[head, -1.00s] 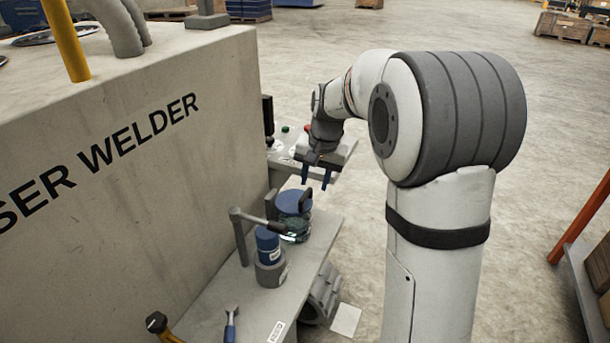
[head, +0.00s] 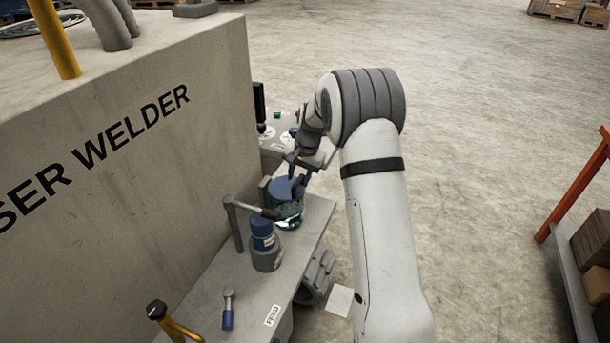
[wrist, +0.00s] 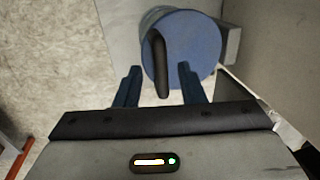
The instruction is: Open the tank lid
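The tank is a round glass vessel (head: 290,215) with a flat blue lid (head: 281,188), standing on the grey shelf beside the welder. The lid looks closed in the head view. In the wrist view the lid (wrist: 205,45) has a dark upright handle (wrist: 160,62). My gripper (head: 299,187) is at the lid from above. Its two blue fingers (wrist: 159,85) are apart, one on each side of the handle's near end, with gaps showing to both. The exact finger height against the handle is hard to tell.
A grey post with a black-ended lever (head: 255,209) stands close in front of the tank, near a blue bottle in a grey holder (head: 265,252). The large welder body (head: 130,150) walls off the left. A blue-handled tool (head: 228,310) lies on the shelf. Open floor lies right.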

